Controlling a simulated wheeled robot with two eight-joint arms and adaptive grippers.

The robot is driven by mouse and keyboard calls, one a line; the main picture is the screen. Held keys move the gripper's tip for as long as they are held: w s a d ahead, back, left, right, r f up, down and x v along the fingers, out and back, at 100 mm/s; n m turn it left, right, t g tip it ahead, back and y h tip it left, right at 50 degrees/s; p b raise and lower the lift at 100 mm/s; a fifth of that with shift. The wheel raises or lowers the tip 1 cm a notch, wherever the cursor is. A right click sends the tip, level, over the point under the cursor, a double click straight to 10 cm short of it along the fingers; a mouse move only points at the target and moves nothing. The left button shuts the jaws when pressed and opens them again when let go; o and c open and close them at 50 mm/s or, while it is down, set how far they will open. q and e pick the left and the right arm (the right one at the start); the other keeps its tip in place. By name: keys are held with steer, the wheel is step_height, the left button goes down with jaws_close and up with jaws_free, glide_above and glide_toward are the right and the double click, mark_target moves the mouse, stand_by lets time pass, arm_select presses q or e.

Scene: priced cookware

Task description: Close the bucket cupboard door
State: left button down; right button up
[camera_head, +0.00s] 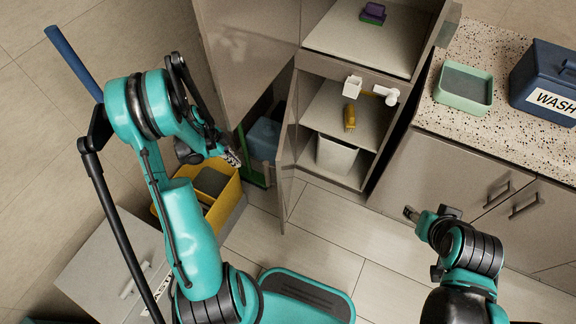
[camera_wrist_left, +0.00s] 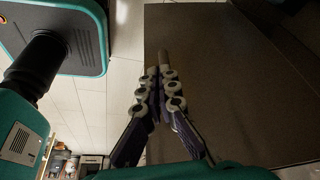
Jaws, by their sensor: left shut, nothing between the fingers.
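The tall cupboard (camera_head: 372,78) stands open at the top centre. Its lower door (camera_head: 287,172) is swung out and seen almost edge-on, left of the compartment with a white bucket (camera_head: 336,157). A wide upper door panel (camera_head: 245,50) is also open. My left gripper (camera_head: 233,158) is shut and empty, left of the lower door and above a yellow bucket (camera_head: 226,205). In the left wrist view, the shut fingers (camera_wrist_left: 159,72) are in front of a broad dark brown panel (camera_wrist_left: 235,75), probably a cupboard door; contact cannot be told. My right gripper (camera_head: 409,213) is small and its fingers are unclear.
A yellow brush (camera_head: 350,117) and white fittings are on the shelf, with a purple sponge (camera_head: 373,13) above. A speckled counter (camera_head: 470,115) holds a green basin (camera_head: 464,86) and blue WASH box (camera_head: 540,83). The tiled floor (camera_head: 325,230) before the cupboard is clear.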

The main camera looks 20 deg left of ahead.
arm_select(q)
steer(key=w+d+f+b, duration=0.3)
steer(key=d+f+b, duration=0.2)
steer(key=f, duration=0.4)
steer(key=shift+d+f, duration=0.2)
steer(key=shift+d, duration=0.65)
